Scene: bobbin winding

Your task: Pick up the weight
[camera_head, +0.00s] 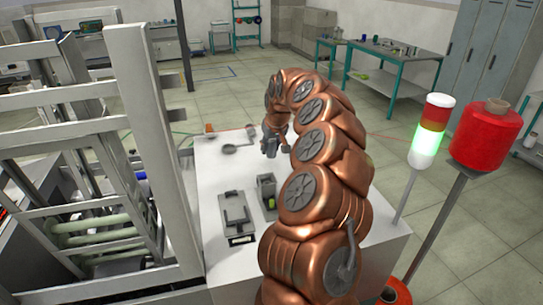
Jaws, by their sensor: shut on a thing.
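My copper-coloured arm reaches over the white table, and my gripper (269,148) points down at its far part. The gripper is shut on a small dark grey thing, which looks to be the weight; its outline merges with the fingers at this size. I cannot tell whether it touches the table top. No other clear weight shows, and my arm hides the right part of the table.
On the white table (213,173) lie a dark flat fixture (236,215), a dark upright box (266,187) and a small round grey piece (229,149). A pale frame (150,130) stands left. A signal lamp (431,130) and red spool (486,137) stand right.

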